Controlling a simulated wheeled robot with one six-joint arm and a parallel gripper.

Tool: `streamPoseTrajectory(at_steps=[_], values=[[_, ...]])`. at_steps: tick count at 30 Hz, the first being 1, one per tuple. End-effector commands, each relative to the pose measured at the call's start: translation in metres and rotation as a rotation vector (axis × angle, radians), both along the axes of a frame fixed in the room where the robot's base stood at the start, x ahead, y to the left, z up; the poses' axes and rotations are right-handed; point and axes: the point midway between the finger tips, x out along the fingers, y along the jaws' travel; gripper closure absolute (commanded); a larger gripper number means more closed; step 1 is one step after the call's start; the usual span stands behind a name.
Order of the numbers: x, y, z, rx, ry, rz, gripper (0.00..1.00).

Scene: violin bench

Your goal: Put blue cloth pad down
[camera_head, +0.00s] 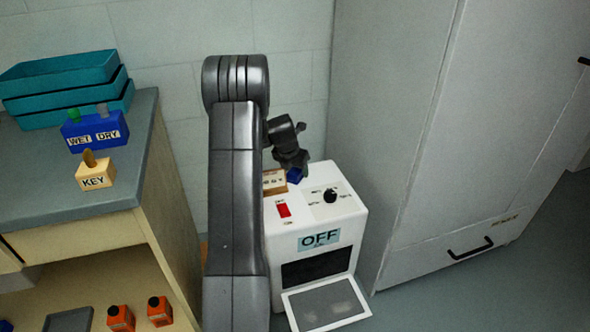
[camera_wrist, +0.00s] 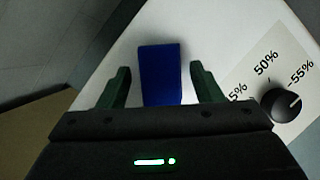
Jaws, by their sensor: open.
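The blue cloth pad (camera_wrist: 160,72) lies on the white top of a machine in the wrist view. My gripper (camera_wrist: 160,80) is open, with one dark green finger on each side of the pad and a gap on both sides. In the head view the pad (camera_head: 295,174) shows as a small blue patch just below my gripper (camera_head: 293,165), on the machine's back part. The pad's near end is hidden behind my gripper body in the wrist view.
The white machine (camera_head: 345,215) has a dial (camera_head: 330,196), a red switch (camera_head: 284,210) and an OFF sign (camera_head: 320,239). A small labelled wooden block (camera_head: 274,182) is left of the pad. A grey cabinet (camera_head: 400,130) stands right; a bench (camera_head: 50,190) with boxes stands left.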

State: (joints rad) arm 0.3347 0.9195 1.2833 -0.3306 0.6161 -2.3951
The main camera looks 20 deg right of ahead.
Motion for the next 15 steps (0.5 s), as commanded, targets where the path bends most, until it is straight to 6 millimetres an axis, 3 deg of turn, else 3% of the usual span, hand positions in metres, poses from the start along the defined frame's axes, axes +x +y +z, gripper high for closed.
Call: streamPoseTrajectory(at_steps=[15], values=[[-0.023, 0.027, 0.091, -0.001, -0.002, 0.0, 0.41]])
